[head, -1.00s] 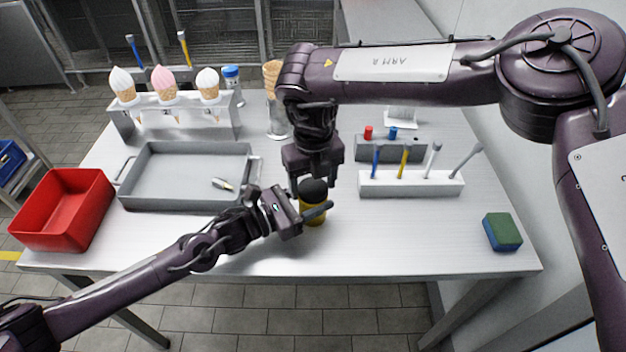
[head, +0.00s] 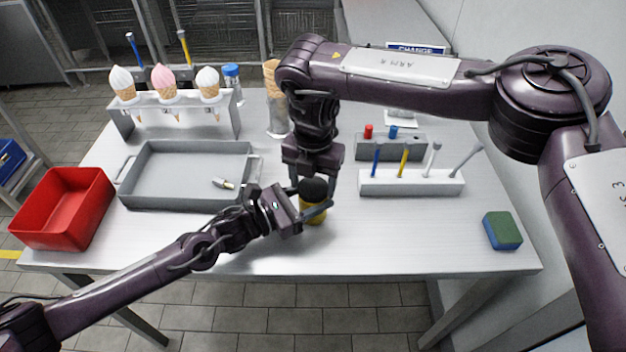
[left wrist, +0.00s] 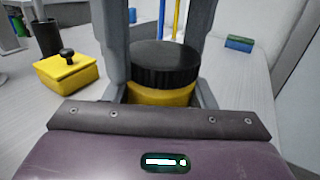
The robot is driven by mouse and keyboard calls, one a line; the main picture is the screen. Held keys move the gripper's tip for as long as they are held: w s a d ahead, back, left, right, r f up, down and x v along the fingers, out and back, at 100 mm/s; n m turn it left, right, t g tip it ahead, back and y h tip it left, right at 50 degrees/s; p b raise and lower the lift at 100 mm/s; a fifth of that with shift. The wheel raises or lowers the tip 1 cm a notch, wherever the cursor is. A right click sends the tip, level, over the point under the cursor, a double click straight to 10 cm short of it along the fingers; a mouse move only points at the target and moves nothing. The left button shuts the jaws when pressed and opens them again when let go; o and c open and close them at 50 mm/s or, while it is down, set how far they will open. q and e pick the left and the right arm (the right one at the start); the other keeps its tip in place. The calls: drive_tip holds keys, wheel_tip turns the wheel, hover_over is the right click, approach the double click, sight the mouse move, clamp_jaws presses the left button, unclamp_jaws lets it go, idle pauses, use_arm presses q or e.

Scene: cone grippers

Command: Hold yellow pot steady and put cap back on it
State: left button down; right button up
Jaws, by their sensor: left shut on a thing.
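The yellow pot (head: 313,215) stands upright on the table, below the middle of the head view. A black ribbed cap (head: 314,189) sits on top of it and looks level. Both show close up in the left wrist view, the cap (left wrist: 165,65) above the pot (left wrist: 160,97). My left gripper (head: 305,212) is shut on the pot's body from the left. My right gripper (head: 313,185) points down from above, one finger on each side of the cap. Whether its fingers press on the cap is unclear.
A grey tray (head: 185,200) and red bin (head: 35,238) are left. A white rack (head: 410,186) with tools stands right, and a blue-green sponge (head: 502,232) near the right edge. The left wrist view shows a yellow box with a black knob (left wrist: 67,74).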

use_arm(q)
drive_tip(key=shift+f, duration=0.1)
use_arm(e)
drive_tip(key=shift+o, duration=1.2)
drive_tip(key=shift+r, duration=0.1)
drive_tip(key=shift+r, duration=2.15)
drive_tip(key=shift+c, duration=0.4)
wheel_tip(320, 180, up, 2)
drive_tip(key=n, duration=0.2)
drive_tip(key=shift+r+n, duration=0.15)
drive_tip(key=shift+n, duration=0.15)
drive_tip(key=shift+r+n, duration=0.6)
drive_tip(key=shift+n, duration=0.2)
